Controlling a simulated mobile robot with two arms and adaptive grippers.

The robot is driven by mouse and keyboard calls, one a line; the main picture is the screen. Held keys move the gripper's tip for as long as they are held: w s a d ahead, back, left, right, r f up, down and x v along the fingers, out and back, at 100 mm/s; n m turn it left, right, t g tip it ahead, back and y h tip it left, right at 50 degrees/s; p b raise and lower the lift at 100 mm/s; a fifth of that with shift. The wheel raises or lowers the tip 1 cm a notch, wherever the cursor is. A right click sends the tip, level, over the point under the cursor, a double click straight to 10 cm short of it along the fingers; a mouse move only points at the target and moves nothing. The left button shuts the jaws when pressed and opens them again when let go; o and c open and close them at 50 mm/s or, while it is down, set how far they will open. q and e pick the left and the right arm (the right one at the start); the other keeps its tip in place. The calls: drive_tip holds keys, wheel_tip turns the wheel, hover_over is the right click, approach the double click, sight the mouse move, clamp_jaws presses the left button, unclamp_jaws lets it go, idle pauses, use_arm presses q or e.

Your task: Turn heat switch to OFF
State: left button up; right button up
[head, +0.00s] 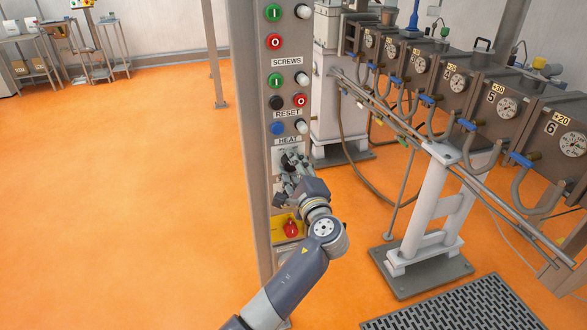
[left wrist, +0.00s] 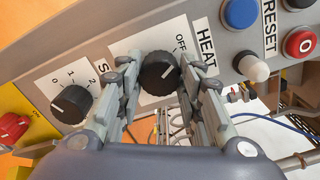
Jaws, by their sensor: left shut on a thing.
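The heat switch (left wrist: 157,74) is a black round knob on a white plate, below the HEAT label (left wrist: 206,45) in the left wrist view. Its white mark points up and right, toward the side where OFF (left wrist: 181,44) is printed. My left gripper (head: 288,163) is at the control column, just below the HEAT label, and mostly hides the switch in the head view. In the left wrist view its two fingers (left wrist: 157,85) are shut on the knob, one on each side. My right gripper is in neither view.
A second black knob (left wrist: 71,104) marked 0, 1, 2 sits beside the heat switch. A blue button (left wrist: 241,13), a white button (left wrist: 254,68) and a red emergency switch (head: 291,229) are close by. The extruder barrel (head: 500,105) stands right; orange floor (head: 130,190) is clear left.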

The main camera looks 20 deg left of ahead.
use_arm(q)
drive_tip(key=o, duration=1.1)
drive_tip(key=shift+c, duration=0.2)
drive_tip(key=v, duration=1.2)
